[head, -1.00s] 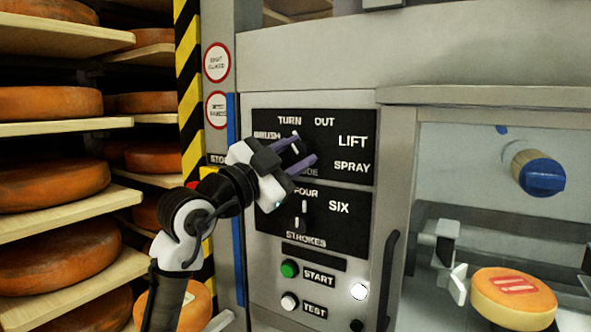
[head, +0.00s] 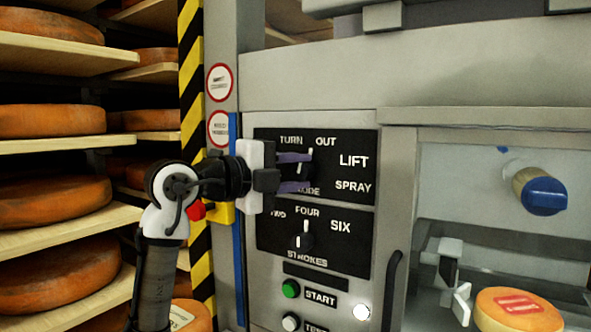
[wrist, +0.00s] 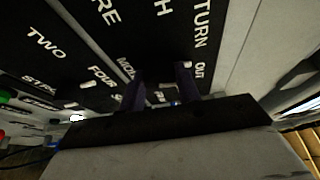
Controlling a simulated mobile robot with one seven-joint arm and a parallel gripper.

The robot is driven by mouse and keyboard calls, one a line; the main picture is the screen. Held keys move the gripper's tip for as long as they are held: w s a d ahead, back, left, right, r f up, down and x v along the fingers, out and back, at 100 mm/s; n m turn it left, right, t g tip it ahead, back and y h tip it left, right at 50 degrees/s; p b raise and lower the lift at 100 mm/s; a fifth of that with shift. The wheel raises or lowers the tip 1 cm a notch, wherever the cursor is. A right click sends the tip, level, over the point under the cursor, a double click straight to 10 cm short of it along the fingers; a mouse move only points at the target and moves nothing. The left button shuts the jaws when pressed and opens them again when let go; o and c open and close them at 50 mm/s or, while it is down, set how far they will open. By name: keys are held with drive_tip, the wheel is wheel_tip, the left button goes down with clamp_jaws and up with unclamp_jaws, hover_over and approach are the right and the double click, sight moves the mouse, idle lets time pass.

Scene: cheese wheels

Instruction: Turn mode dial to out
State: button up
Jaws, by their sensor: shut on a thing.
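The white mark points up and slightly right, between TURN and OUT and closer to OUT (head: 326,142). In the wrist view, my gripper's two fingers (wrist: 160,88) straddle the dark dial, and a white mark shows beside OUT. My gripper hides BRUSH and much of the knob.
Green START (head: 290,288) and white TEST buttons sit lower. Cheese shelves (head: 60,235) stand left, beyond a striped post (head: 191,80). A cheese wheel (head: 518,308) sits in the machine bay at right.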

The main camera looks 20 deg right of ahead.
drive_tip(key=shift+m+y, duration=0.3)
drive_tip(key=shift+m, duration=0.3)
drive_tip(key=o, duration=1)
drive_tip(key=shift+c, duration=0.2)
drive_tip(key=shift+a, duration=0.1)
drive_tip(key=b+v, duration=0.2)
drive_tip(key=v, duration=1.1)
drive_tip(key=shift+s+a+b, duration=0.15)
drive_tip(key=shift+a+b, duration=0.15)
drive_tip(key=shift+b, duration=0.05)
drive_tip(key=shift+r, duration=0.1)
